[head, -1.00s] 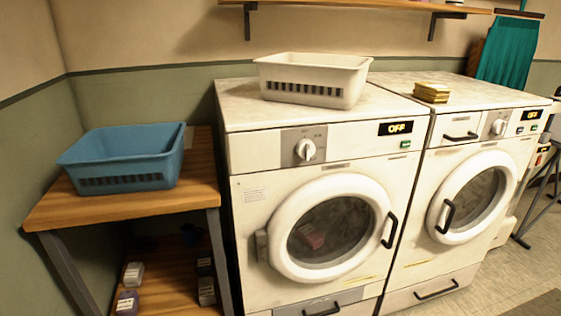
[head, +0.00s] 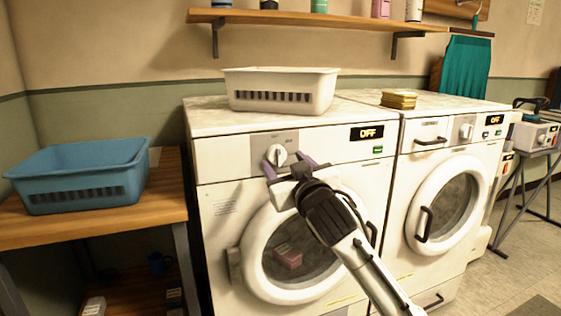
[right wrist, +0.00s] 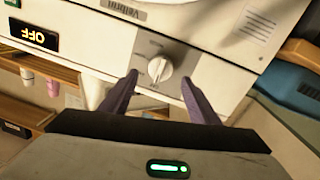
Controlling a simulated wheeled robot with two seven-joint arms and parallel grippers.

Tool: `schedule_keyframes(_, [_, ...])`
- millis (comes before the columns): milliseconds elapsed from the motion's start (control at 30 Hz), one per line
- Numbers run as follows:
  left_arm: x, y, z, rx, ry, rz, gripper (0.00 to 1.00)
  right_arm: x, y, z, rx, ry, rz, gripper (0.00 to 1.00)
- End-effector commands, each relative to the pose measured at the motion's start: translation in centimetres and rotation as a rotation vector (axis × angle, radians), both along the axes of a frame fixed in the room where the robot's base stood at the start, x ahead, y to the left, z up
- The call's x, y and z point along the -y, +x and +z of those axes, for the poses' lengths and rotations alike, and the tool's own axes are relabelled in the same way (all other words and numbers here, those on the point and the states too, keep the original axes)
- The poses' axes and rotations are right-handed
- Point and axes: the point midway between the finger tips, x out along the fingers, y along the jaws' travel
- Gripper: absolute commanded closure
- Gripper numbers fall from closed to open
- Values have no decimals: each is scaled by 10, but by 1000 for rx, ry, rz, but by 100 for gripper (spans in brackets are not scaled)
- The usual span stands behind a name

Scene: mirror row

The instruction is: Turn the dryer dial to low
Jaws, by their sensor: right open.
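The dryer (head: 222,215) is the white machine on the left, with a round door. Its white dial (head: 279,155) sits on a grey panel, and the display (head: 367,133) beside it reads OFF. My right gripper (head: 288,166) is open in front of the dial, its purple fingers spread either side of it. In the right wrist view the dial (right wrist: 159,69) lies between the open fingertips, with a gap at each side. The small labels around the dial are too blurred to read. My left gripper is not in view.
A white basket (head: 281,90) stands on the dryer. Yellow folded items (head: 398,99) lie on the second machine (head: 470,147) at right. A blue basket (head: 80,175) is on the wooden table (head: 100,223) at left. A wall shelf (head: 320,20) hangs above.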

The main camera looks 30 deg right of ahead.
Motion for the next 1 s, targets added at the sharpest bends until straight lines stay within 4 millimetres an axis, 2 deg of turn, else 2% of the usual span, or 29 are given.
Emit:
schedule_keyframes(100, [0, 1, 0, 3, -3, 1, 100, 6, 19, 0, 0, 1, 0, 45])
schedule_keyframes(233, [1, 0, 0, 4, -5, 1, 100, 10, 32, 0, 0, 1, 1, 45])
schedule_keyframes(600, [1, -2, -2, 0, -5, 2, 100, 12, 38, -1, 0, 0, 2, 45])
schedule_keyframes(633, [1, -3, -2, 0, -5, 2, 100, 12, 38, -1, 0, 0, 2, 46])
schedule_keyframes(867, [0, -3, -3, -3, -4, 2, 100, 12, 38, -1, -1, 0, 2, 85])
schedule_keyframes(1000, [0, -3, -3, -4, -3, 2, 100, 12, 38, -1, 0, 4, 2, 86])
